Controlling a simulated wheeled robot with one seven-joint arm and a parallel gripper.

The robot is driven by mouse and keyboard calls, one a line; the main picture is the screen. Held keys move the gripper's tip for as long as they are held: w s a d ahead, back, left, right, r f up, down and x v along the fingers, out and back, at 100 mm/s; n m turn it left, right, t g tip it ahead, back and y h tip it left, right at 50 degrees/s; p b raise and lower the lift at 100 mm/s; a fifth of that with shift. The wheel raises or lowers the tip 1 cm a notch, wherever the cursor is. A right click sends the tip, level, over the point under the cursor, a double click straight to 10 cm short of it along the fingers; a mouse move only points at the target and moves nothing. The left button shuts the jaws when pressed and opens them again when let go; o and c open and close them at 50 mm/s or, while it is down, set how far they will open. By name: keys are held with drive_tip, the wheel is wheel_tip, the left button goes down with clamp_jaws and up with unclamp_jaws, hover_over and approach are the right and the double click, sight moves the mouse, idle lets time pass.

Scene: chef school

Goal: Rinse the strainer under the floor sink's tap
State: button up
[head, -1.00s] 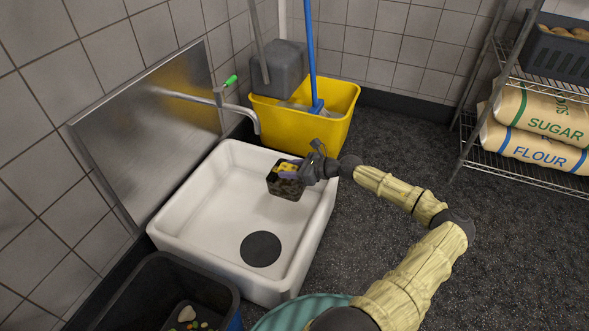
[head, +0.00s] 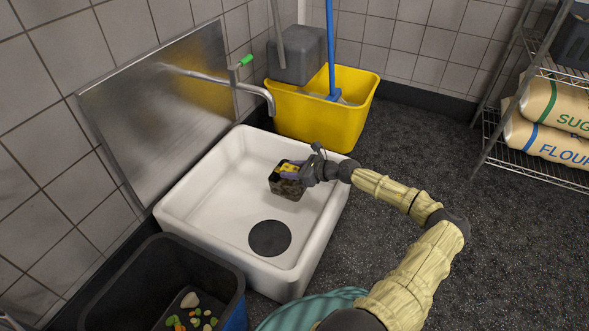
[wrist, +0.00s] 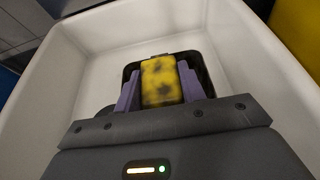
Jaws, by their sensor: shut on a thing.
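The strainer (head: 288,188) is a small dark box-shaped basket with a dark-spotted yellow part. It is over the right half of the white floor sink (head: 190,208), below the rim's far right side. My gripper (head: 290,171) is shut on the yellow part, which shows between its purple fingers in the wrist view (wrist: 161,82). The strainer's dark rim shows behind it; its inside is mostly hidden. The tap (head: 258,90), with a green lever (head: 245,61), reaches over the sink's far edge. The strainer is nearer me than the spout, and I see no water running.
A dark round drain (head: 269,238) is in the sink floor. A yellow mop bucket (head: 350,115) stands behind the sink. A dark bin (head: 165,265) with food scraps stands at front left. A wire shelf (head: 555,175) with sacks is at right. The floor between is clear.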

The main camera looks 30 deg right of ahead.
drive_tip(key=shift+w+a+f+b, duration=0.2)
drive_tip(key=shift+f+b, duration=0.25)
drive_tip(key=shift+f, duration=0.3)
drive_tip(key=shift+w+a+f+b, duration=0.15)
drive_tip(key=shift+w+f+b, duration=0.1)
drive_tip(key=shift+f+b, duration=0.35)
drive_tip(key=shift+w+a+f+b, duration=0.2)
drive_tip(key=shift+f+b, duration=0.1)
drive_tip(key=shift+f, duration=0.55)
drive_tip(key=o, duration=1.2)
drive_tip(key=shift+d, duration=0.1)
drive_tip(key=p+v, duration=0.9)
drive_tip(key=v, duration=0.8)
drive_tip(key=shift+r, duration=0.15)
